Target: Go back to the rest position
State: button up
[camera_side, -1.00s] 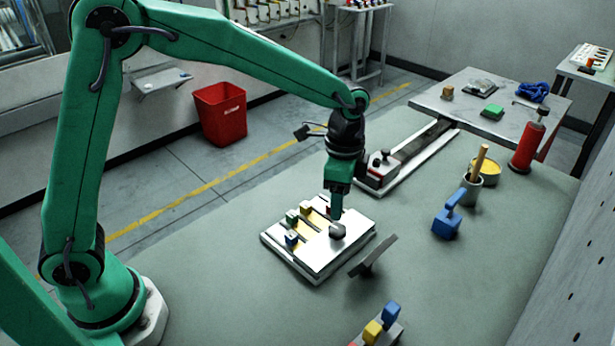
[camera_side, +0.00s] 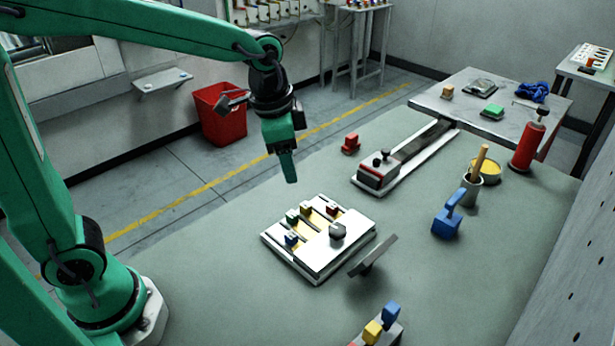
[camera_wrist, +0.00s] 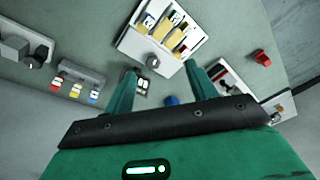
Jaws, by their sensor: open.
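My gripper (camera_side: 291,180) is open and empty. It hangs in the air above and behind the white label magazine (camera_side: 325,265), apart from it. The magazine lies on the grey-green table with several small coloured blocks in its slots and a dark knob (camera_side: 338,230) on its white cover. In the wrist view the two green fingers of my gripper (camera_wrist: 160,88) are spread apart with nothing between them. The magazine (camera_wrist: 135,45) shows beyond the fingertips at the top of that view.
A red block (camera_side: 351,143) and a long white-edged track (camera_side: 408,155) lie behind the magazine. A dark tilted plate (camera_side: 373,256) stands in front right of it. A blue tool (camera_side: 447,222), a cup (camera_side: 470,188) and a red bottle (camera_side: 527,148) stand right. Table left of the magazine is clear.

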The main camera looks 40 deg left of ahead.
jog(key=s+a+r+n+t, duration=0.1)
jog(key=s+a+n, duration=0.2)
jog(key=s, duration=0.4)
jog(key=s+a+r+n+t, duration=0.1)
jog(key=s+a+n+t, duration=0.1)
jog(key=s+a+n, duration=0.2)
jog(key=shift+s+a+r, duration=0.35)
jog(key=shift+s+a, duration=0.05)
jog(key=shift+s, duration=1.1)
